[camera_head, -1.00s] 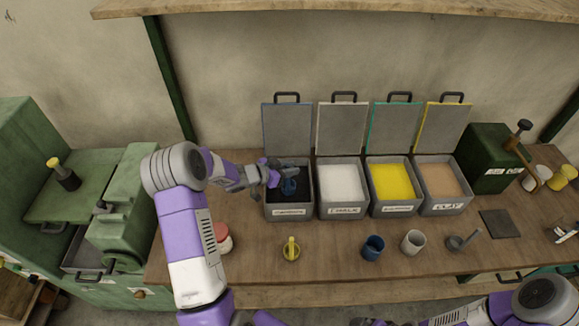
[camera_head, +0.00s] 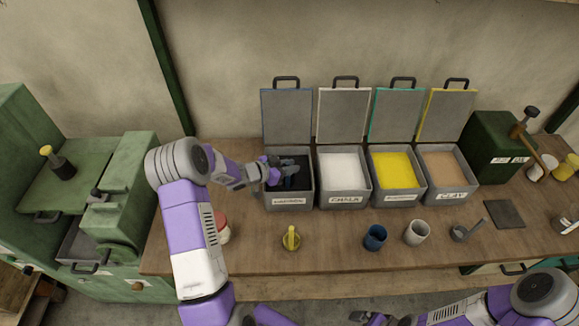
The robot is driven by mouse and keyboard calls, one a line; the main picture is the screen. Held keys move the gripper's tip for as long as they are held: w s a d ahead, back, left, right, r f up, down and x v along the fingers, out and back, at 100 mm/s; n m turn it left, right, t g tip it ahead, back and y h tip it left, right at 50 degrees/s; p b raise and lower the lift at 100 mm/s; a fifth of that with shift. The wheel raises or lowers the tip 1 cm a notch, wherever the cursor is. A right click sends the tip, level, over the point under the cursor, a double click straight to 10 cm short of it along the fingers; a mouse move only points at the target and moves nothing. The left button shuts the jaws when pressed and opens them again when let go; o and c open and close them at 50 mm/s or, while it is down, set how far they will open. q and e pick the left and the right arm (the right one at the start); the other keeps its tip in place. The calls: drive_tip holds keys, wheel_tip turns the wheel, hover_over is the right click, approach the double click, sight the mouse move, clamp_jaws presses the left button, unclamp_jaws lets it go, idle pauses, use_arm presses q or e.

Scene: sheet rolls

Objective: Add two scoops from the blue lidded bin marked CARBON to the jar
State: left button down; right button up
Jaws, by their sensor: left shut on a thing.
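The blue-lidded bin (camera_head: 289,203) stands at the left of a row of bins, lid open, holding black powder; its label is too blurred to read. My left gripper (camera_head: 277,172) is over this bin, shut on a dark blue scoop (camera_head: 291,170) that is low at the powder and partly hidden by the fingers. Whether the scoop holds powder cannot be told. A pale grey cup-like jar (camera_head: 416,233) and a blue cup (camera_head: 375,238) stand on the bench in front; which is the task's jar is unclear. My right gripper (camera_head: 368,318) shows small at the bottom edge.
Bins of white (camera_head: 342,168), yellow (camera_head: 396,172) and tan powder (camera_head: 445,168) stand open to the right. A yellow-handled piece (camera_head: 291,238), a grey scoop (camera_head: 466,232) and a red-topped container (camera_head: 222,230) are on the bench. The bench front between them is mostly clear.

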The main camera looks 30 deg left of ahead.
drive_tip(key=shift+r, duration=0.1)
idle(0.4)
wheel_tip(320, 180, up, 11)
drive_tip(key=p, duration=1.1)
drive_tip(key=shift+r, duration=0.15)
